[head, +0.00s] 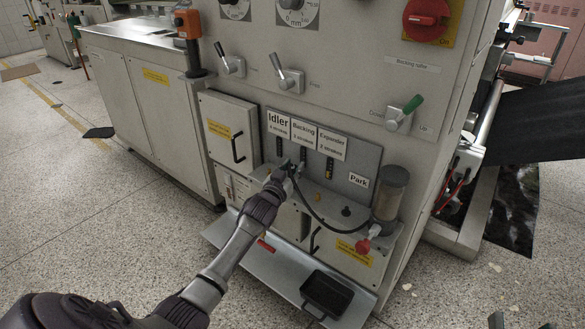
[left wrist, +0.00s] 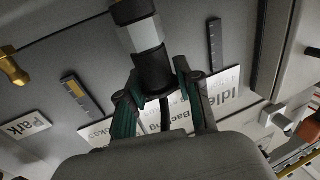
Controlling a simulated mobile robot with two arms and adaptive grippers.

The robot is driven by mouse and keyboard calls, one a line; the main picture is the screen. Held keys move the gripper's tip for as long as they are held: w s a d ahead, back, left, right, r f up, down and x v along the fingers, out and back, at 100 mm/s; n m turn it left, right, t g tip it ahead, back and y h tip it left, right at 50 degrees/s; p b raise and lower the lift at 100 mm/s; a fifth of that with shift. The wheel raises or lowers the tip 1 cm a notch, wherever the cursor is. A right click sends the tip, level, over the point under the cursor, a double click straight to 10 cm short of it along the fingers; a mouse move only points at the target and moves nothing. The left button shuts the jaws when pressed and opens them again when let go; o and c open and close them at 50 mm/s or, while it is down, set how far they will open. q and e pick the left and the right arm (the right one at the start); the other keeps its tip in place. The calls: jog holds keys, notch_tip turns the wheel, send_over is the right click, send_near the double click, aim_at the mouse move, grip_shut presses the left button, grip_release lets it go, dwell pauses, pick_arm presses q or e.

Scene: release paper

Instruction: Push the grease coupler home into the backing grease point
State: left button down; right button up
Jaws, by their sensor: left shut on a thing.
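My left gripper (head: 287,172) is in front of the panel, below the Backing label (head: 303,135). In the left wrist view its green-padded fingers (left wrist: 155,88) are shut on the grease coupler (left wrist: 145,38), a dark cylinder with a silver hex section. The coupler's far end meets the top edge of that view, where the backing grease point is mostly out of sight, so I cannot tell how far it is seated. A black hose (head: 325,222) runs from the coupler to the right. Two dark tips of my right gripper (head: 522,323) show apart at the bottom right.
A brass fitting (left wrist: 14,68) stands left of the coupler in the wrist view. A black tray (head: 327,294) lies on the ledge below. Cabinet handles stick out nearby.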

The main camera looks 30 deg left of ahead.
pick_arm(q)
jog(key=shift+f, duration=0.1)
pick_arm(e)
jog(key=shift+r, duration=0.3)
pick_arm(q)
jog(key=c, duration=0.7)
grip_release()
pick_arm(e)
jog(key=shift+a+r, duration=0.1)
pick_arm(q)
jog(key=shift+s, duration=0.1)
jog(key=shift+s+f, duration=0.1)
jog(key=shift+s, duration=0.15)
jog(key=s+d, duration=0.2)
jog(key=s, duration=0.9)
jog(key=shift+d, duration=0.1)
